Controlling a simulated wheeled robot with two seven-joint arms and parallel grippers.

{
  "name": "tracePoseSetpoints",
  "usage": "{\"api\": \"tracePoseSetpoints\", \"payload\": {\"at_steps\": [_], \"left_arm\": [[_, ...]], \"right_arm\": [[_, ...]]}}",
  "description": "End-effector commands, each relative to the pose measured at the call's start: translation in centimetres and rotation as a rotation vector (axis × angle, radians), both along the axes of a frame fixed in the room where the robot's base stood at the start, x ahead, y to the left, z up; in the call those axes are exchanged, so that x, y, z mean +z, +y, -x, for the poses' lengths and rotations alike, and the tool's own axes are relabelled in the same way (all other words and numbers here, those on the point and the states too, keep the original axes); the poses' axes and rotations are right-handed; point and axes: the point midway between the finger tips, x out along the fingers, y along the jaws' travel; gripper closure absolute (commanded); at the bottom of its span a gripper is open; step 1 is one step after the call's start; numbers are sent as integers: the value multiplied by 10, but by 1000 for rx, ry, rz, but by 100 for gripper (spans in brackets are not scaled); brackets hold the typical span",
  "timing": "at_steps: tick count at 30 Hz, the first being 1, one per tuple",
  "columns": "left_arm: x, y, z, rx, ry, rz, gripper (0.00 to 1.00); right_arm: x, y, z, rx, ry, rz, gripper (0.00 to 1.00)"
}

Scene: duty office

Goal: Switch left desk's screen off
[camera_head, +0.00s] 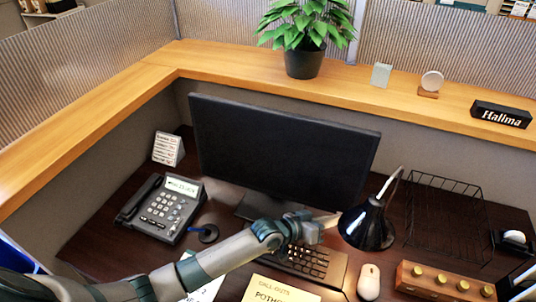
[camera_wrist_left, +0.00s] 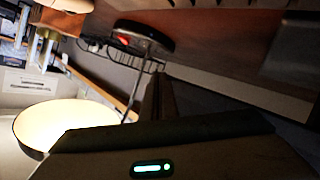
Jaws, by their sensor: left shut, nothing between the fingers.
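The left desk's screen (camera_head: 280,150) is a wide black monitor on a dark stand, and its face looks dark. My left gripper (camera_head: 328,222) is in front of its lower edge, right of the stand and above the keyboard (camera_head: 305,262). Its fingers are shut and empty, pointing right toward the black desk lamp (camera_head: 368,225). I cannot tell whether the fingertips touch anything. In the left wrist view a dark body fills the bottom with a small green-lit indicator (camera_wrist_left: 152,168); I cannot tell what it belongs to. The screen's power button is not discernible in the head view.
The lamp's lit shade (camera_wrist_left: 65,122) is close in the left wrist view. A phone (camera_head: 165,207) stands left on the desk. A wire tray (camera_head: 445,215), a mouse (camera_head: 369,281) and a wooden block with knobs (camera_head: 445,283) lie right. A plant (camera_head: 305,62) stands on the ledge.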

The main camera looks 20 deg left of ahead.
Motion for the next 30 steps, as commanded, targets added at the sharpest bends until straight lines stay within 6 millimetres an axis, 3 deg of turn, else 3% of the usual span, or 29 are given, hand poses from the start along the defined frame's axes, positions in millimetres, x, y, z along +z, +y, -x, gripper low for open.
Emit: {"api": "tracePoseSetpoints", "payload": {"at_steps": [23, 30], "left_arm": [[2, 0, 14, 0, 0, 0, 100], [4, 0, 30, -1, 2, 0, 100]], "right_arm": [[12, 0, 0, 0, 0, 0, 69], [26, 0, 0, 0, 0, 0, 69]]}}
